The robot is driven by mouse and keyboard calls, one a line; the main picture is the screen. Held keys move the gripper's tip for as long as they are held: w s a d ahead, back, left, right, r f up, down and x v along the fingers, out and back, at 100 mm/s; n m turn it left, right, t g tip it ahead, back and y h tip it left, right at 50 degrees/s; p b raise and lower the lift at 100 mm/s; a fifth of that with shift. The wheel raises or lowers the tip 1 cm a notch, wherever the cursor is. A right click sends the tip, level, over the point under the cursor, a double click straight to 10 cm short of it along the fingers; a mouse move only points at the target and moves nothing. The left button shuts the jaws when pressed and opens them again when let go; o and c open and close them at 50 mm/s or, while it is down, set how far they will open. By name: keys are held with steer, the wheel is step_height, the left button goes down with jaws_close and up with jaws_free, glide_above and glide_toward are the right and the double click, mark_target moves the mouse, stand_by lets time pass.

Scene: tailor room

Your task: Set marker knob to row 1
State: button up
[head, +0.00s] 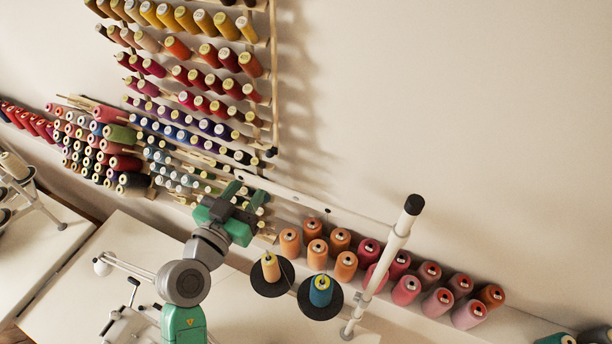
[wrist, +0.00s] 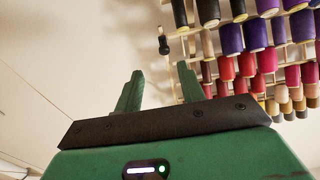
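A small dark knob (head: 271,152), which looks like the marker knob, sits at the lower end of the upright post on the right edge of the thread rack (head: 276,75). In the wrist view the dark knob (wrist: 163,46) shows beyond my fingertips, beside the rack's edge. My gripper (head: 246,194) is green and lies just below and left of the knob in the head view. In the wrist view my gripper (wrist: 160,80) has its two fingers apart with nothing between them. It is apart from the knob. No row numbers are readable.
Many coloured spools (head: 190,100) fill the rack's rows. Below my gripper, yellow (head: 270,267) and blue (head: 320,291) cones stand on black discs. A white pole (head: 397,240) with a black top rises to the right. The wall right of the rack is bare.

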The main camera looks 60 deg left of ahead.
mark_target(268, 156)
steer(key=x, duration=0.4)
steer(key=p+x, duration=0.1)
steer(key=x, duration=0.3)
steer(key=shift+s+a+r+p, duration=0.1)
steer(key=shift+s+a+p, duration=0.15)
steer(key=shift+p, duration=0.05)
